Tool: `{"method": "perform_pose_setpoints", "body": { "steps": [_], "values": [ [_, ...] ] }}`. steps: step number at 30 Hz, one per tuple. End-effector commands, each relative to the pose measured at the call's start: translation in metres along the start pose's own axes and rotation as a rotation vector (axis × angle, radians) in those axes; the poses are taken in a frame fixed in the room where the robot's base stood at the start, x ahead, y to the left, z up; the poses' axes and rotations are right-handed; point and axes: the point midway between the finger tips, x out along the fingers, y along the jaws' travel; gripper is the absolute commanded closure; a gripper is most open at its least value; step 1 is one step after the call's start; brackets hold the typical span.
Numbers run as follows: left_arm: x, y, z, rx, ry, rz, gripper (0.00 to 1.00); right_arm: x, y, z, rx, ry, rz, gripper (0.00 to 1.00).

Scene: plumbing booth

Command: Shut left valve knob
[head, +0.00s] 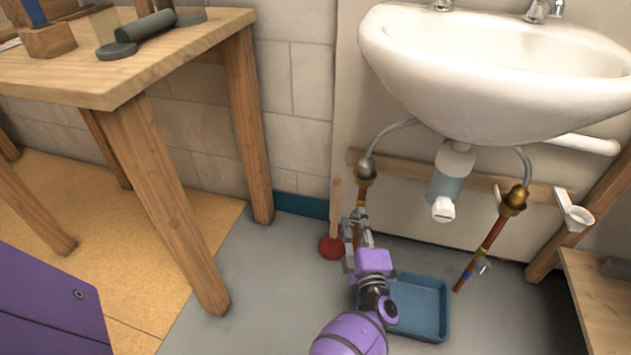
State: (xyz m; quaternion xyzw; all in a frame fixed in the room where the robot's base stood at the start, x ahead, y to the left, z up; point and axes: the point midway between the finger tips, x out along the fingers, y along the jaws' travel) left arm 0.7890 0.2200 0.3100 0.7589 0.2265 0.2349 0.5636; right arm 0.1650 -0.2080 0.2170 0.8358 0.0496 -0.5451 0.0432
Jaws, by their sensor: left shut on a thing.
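The left pipe (361,200) runs down from a brass fitting (366,171) under the left side of the sink. My left gripper (355,222) is at this pipe, with its fingers closed on the left valve knob. The fingers hide the knob, so I cannot see which way it is turned. The right pipe (492,238) slants down from its own brass fitting (514,198), with a small light valve part (483,268) low on it. My right gripper is out of view.
A white sink (480,80) hangs above, with a drain trap (448,180) between the pipes. A blue tray (432,325) lies on the floor below. A red plunger (331,245) stands just left of my gripper. A wooden table (100,75) is at left, a wooden bench (605,300) at right.

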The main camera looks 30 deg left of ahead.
Motion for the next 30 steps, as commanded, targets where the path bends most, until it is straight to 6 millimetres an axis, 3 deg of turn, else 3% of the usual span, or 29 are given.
{"method": "perform_pose_setpoints", "body": {
  "steps": [2, 3, 6, 16, 20, 30],
  "values": [
    [0.005, 0.006, -0.003, -0.003, 0.012, 0.012, 0.98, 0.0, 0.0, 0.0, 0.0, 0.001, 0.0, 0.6],
    [0.005, 0.006, -0.003, -0.003, 0.013, 0.012, 0.7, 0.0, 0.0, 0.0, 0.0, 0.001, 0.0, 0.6],
    [0.005, 0.006, -0.003, -0.004, 0.012, 0.011, 0.57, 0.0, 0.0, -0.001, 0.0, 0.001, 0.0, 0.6],
    [0.003, 0.005, 0.0, -0.012, 0.005, 0.004, 0.56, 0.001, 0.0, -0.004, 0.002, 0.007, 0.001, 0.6],
    [0.002, 0.007, 0.0, -0.089, 0.003, -0.028, 0.56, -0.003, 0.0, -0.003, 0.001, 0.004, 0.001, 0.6],
    [0.004, 0.014, -0.007, -0.663, 0.001, -0.264, 0.56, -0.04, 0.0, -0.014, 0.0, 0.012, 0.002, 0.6]
  ]
}}
